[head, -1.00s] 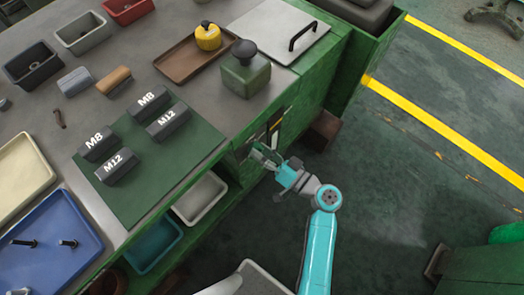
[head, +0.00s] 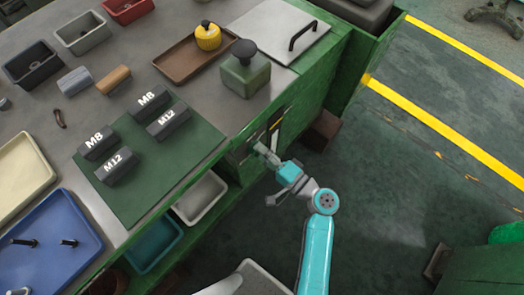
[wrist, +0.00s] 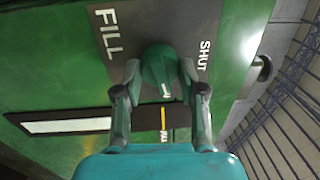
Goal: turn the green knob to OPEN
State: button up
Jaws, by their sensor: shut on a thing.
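The green knob (wrist: 160,70) sits on a dark plate (wrist: 112,38) marked FILL and SHUT in the wrist view. A small white mark shows on the knob's near edge, toward the bottom of that view. My gripper (wrist: 158,80) has one finger on each side of the knob and is shut on it. In the head view my gripper (head: 264,152) reaches the green bench's front side, where the knob is too small and covered to make out. Lettering below the knob in the wrist view is partly hidden, and I cannot read OPEN.
A long white strip (wrist: 66,126) and a yellow mark (wrist: 163,117) lie beside the knob. On the bench top above are a green block with a black knob (head: 245,75) and a brown tray (head: 183,65). A white bin (head: 200,198) sits below.

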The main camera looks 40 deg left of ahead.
jog(key=shift+m, duration=1.1)
jog(key=o, duration=1.1)
jog(key=shift+o, duration=0.2)
jog(key=d, duration=1.2)
jog(key=shift+s+f, duration=0.45)
